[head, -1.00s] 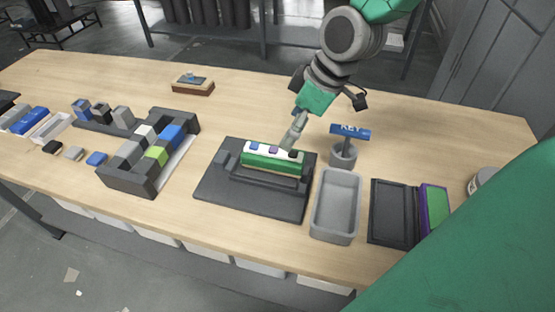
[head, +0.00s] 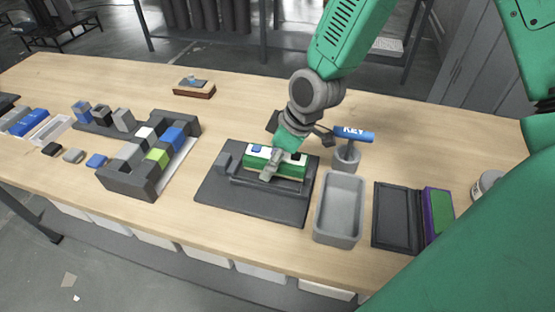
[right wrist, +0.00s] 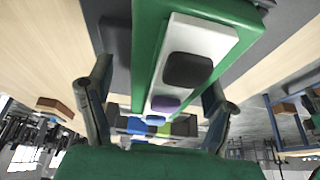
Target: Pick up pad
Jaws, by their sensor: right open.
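A green block with a white top strip (head: 284,155) sits in a dark grey fixture (head: 215,184). Small pads lie on the strip. In the right wrist view a black pad (right wrist: 187,70) is nearest, then a purple pad (right wrist: 165,103) and a small blue pad (right wrist: 158,116). In the head view the blue pad (head: 257,149) shows at the left end, and my right gripper hides the middle of the strip. My right gripper (head: 271,168) is open, low over the block, one finger on each side of the strip in the wrist view (right wrist: 158,88). Contact cannot be told. My left gripper is out of view.
A black case (head: 396,214) is further right. A dark rack of coloured blocks (head: 128,186) stands left. Bare wood separates rack and fixture.

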